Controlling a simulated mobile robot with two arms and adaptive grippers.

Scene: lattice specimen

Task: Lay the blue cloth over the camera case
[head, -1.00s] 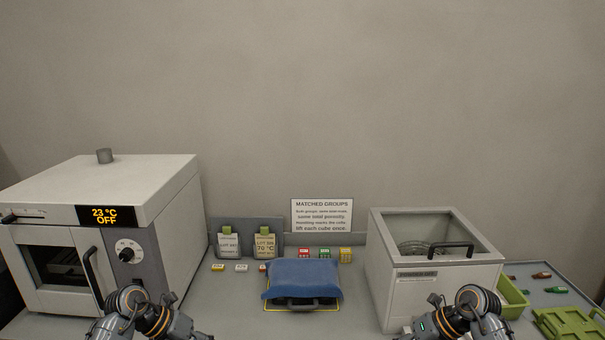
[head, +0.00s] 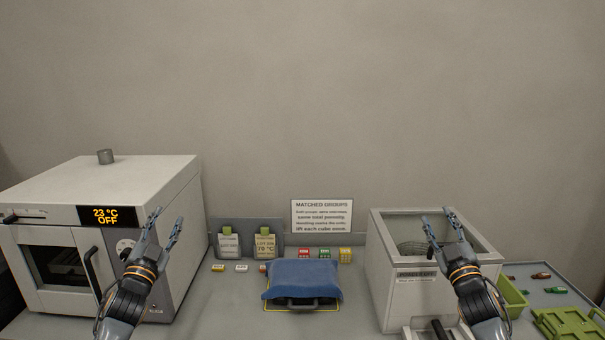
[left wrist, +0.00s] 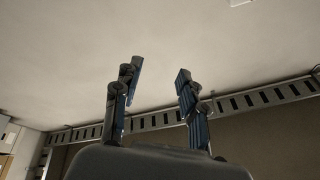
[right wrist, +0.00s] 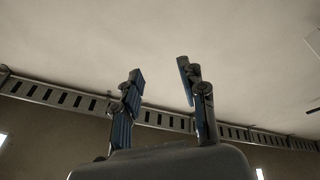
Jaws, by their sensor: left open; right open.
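The blue cloth (head: 302,277) lies draped over the top of the dark camera case, whose handle and front edge (head: 300,302) show below the cloth's front edge. The case sits inside a yellow outline (head: 338,309) on the bench. Most of the case is hidden under the cloth. My left gripper (head: 167,224) is open and empty, raised in front of the oven, fingers up. My right gripper (head: 441,224) is open and empty, raised in front of the lidded bath, fingers up. Both wrist views show spread, empty fingers (left wrist: 155,85) (right wrist: 161,80) against the ceiling.
A white oven (head: 75,192) reading 23 °C OFF stands at left. A grey bath (head: 385,262) with a glass lid stands at right. Small coloured cubes (head: 325,254) and a sign (head: 321,215) are behind the case. Green trays (head: 570,324) lie far right.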

